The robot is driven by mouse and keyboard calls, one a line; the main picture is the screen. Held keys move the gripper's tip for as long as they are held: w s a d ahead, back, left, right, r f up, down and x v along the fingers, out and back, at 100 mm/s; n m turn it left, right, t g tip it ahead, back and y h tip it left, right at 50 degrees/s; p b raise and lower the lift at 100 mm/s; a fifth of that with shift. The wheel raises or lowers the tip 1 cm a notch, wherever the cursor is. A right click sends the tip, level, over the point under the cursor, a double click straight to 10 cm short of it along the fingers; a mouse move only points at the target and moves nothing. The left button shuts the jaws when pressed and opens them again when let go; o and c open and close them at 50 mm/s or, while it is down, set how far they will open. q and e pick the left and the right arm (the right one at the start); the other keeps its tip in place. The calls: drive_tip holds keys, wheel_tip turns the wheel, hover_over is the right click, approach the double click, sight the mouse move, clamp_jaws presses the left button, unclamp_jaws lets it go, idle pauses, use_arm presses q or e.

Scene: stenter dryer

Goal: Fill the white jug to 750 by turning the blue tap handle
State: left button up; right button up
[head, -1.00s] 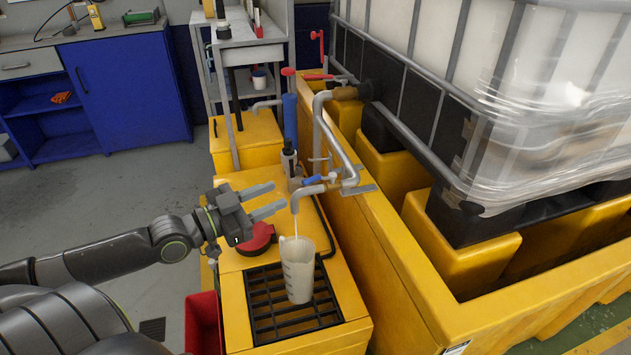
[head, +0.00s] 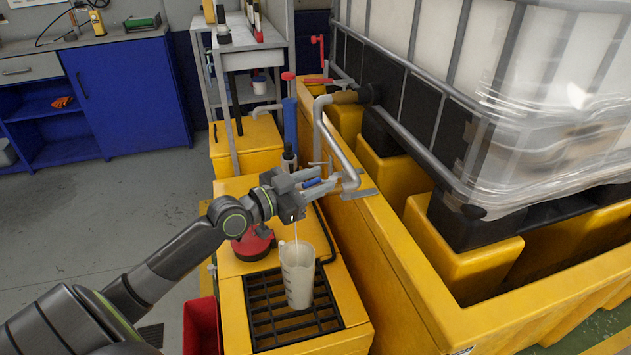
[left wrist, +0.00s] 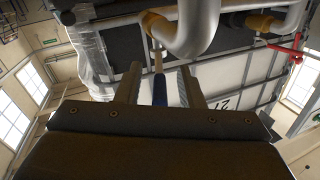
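The white jug (head: 299,278) stands upright on the black grate, below the spout. A thin pale stream falls into its mouth. Its level and markings are too small to read. The blue tap handle (head: 312,182) shows between the fingers of my left gripper (head: 318,181). In the left wrist view, the blue handle (left wrist: 160,91) lies between the two fingers of the gripper (left wrist: 160,80), with gaps on both sides, so the gripper is open around it. The spout is mostly hidden behind my gripper in the head view. My right gripper is not in view.
The grate (head: 265,308) tops a yellow stand (head: 232,290). A red round object (head: 253,245) sits behind the jug, partly under my left arm. A bent grey pipe (head: 343,155) rises beside the tap. The yellow bund wall (head: 385,250) and caged tank bound the right side.

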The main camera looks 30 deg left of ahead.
use_arm(q)
clamp_jaws()
idle(0.5)
